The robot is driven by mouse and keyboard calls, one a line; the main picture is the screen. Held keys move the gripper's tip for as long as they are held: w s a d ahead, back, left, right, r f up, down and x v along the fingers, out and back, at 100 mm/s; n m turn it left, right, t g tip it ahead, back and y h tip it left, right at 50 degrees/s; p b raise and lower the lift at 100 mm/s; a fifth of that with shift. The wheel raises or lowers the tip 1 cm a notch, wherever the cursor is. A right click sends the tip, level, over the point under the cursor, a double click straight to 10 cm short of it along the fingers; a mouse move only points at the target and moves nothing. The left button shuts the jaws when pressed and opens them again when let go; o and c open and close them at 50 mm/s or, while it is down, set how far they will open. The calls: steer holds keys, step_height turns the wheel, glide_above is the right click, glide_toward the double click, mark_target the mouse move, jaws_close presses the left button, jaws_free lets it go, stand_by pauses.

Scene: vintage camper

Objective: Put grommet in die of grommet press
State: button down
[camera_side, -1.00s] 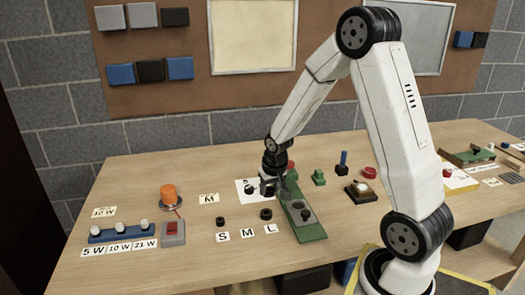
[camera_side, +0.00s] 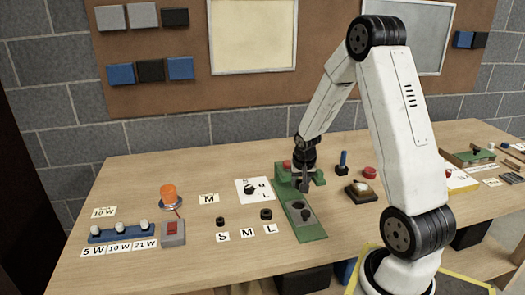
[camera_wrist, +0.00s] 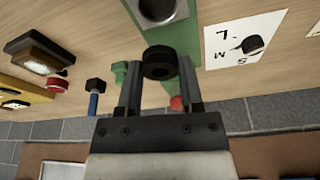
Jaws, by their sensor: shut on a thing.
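My gripper (camera_wrist: 159,82) is shut on a black ring-shaped grommet (camera_wrist: 160,62), held between the fingertips in the wrist view. In the side view my gripper (camera_side: 304,187) hangs over the back part of the green grommet press (camera_side: 312,232); the held grommet is hard to make out there. The press's grey die plate, with a round die (camera_wrist: 158,8), shows at the top edge of the wrist view, apart from the grommet.
Two black grommets stand by the labels S (camera_side: 221,221) and L (camera_side: 266,214); none stands at M. A dial card (camera_side: 256,190) lies left of the press. Right of it are a blue-handled item (camera_side: 343,160), a red button (camera_side: 369,172) and a dark box (camera_side: 360,192).

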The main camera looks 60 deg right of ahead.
mark_target(299, 207)
steer(key=shift+f, duration=1.55)
steer(key=shift+f, duration=0.1)
steer(key=shift+f, duration=1.65)
steer(key=shift+a+f, duration=0.1)
steer(key=shift+f, duration=0.55)
steer(key=shift+c, duration=1.2)
jaws_free()
steer(key=shift+s+f, duration=0.1)
steer(key=shift+s, duration=0.05)
steer(key=shift+a, duration=0.1)
steer(key=shift+r, duration=0.9)
steer(key=v, duration=1.1)
steer(key=shift+r, duration=0.35)
